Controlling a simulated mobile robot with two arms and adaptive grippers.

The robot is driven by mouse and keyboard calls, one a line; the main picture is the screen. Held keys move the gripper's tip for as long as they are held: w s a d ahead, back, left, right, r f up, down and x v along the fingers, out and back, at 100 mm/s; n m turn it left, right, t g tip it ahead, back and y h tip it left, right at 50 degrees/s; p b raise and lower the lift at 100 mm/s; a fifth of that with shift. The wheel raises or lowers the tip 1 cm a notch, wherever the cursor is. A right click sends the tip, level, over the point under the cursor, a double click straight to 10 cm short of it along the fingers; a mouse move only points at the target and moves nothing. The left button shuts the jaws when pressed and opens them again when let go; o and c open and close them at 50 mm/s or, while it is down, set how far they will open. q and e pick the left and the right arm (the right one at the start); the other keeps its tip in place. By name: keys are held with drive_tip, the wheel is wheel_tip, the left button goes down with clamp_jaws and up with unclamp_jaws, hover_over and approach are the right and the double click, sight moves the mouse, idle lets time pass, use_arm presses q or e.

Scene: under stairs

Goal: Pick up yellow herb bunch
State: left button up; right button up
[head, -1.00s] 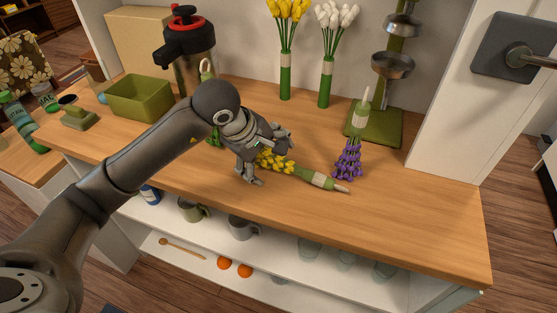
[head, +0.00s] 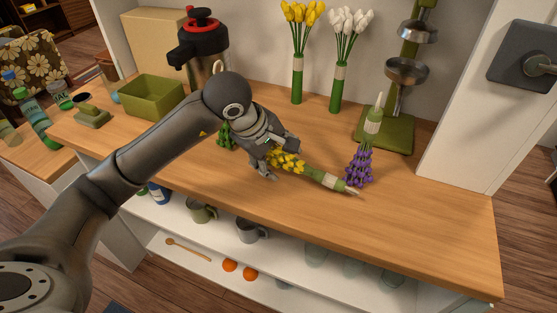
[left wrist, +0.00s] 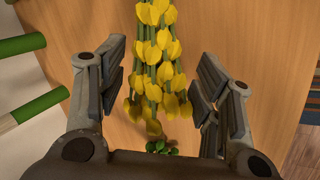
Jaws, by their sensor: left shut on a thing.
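The yellow herb bunch (head: 318,176) lies on the wooden counter, its yellow heads towards the left and its wrapped green stems pointing right. In the left wrist view the yellow heads (left wrist: 158,75) run between the two fingers (left wrist: 160,95). Some of the heads are hidden by the gripper in the head view. My right gripper is in neither view.
A purple bunch (head: 359,165) lies just right of the yellow one. A green herb bunch (head: 226,137) is partly behind my arm. Vases (head: 297,80), a green stand (head: 385,132), a red-topped flask (head: 203,45) and a green bin (head: 152,97) stand behind. The counter's right front is clear.

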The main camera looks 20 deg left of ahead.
use_arm(q)
drive_tip(key=v, duration=0.2)
drive_tip(key=d+v, duration=0.1)
drive_tip(key=v, duration=0.2)
drive_tip(key=s+b+v, duration=0.1)
drive_tip(key=v, duration=0.1)
drive_tip(key=shift+s+d+r, duration=0.15)
drive_tip(key=shift+d+r, duration=0.1)
drive_tip(key=shift+r, duration=0.05)
drive_tip(key=s+r, duration=0.4)
drive_tip(key=s, duration=0.6)
drive_tip(key=shift+d+r+b, duration=0.15)
drive_tip(key=shift+r+b, duration=0.2)
drive_tip(key=shift+r, duration=0.05)
drive_tip(key=o, duration=0.6)
drive_tip(key=shift+c, duration=0.2)
drive_tip(key=c, duration=0.9)
drive_tip(key=shift+r, duration=0.1)
